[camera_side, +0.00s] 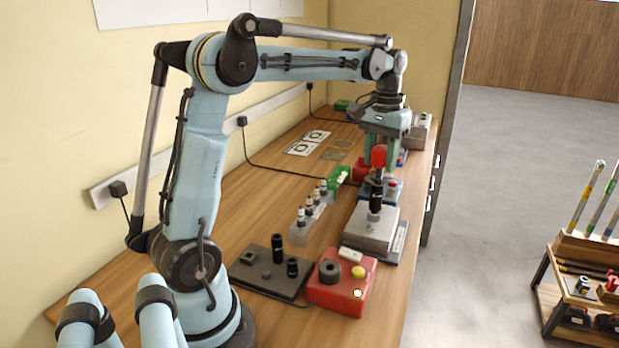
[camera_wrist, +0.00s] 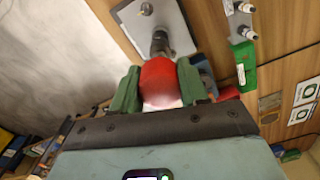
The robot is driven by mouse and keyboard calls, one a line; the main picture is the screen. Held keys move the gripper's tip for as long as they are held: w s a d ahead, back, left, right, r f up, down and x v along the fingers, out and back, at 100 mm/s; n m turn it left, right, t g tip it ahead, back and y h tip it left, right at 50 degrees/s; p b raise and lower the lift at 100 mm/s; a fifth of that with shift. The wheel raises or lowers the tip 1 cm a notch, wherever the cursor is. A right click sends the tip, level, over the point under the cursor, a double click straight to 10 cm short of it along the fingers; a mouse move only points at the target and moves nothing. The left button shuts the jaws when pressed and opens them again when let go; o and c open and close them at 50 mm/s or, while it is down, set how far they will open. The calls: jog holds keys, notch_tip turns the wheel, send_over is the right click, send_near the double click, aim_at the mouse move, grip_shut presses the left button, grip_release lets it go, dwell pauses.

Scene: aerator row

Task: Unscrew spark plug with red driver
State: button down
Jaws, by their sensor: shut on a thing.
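My gripper (camera_side: 379,150) has its green fingers shut on the red handle of the driver (camera_side: 378,158), which stands about upright. In the wrist view the red driver (camera_wrist: 160,82) lies between the two fingers. Its black socket end (camera_side: 375,200) points down over a grey metal block (camera_side: 368,230). The socket end also shows in the wrist view (camera_wrist: 160,43), over the grey block. I cannot see a spark plug under the socket, so whether it is seated on one cannot be told.
Left of the block, a clear rack (camera_side: 312,215) holds several white and dark plugs. In front are a dark plate (camera_side: 255,285) with black sockets and a red box (camera_side: 335,298) with a yellow button. Printed cards (camera_side: 307,143) lie farther back.

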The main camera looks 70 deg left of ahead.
aim_at(382, 147)
jog(key=shift+r, duration=1.85)
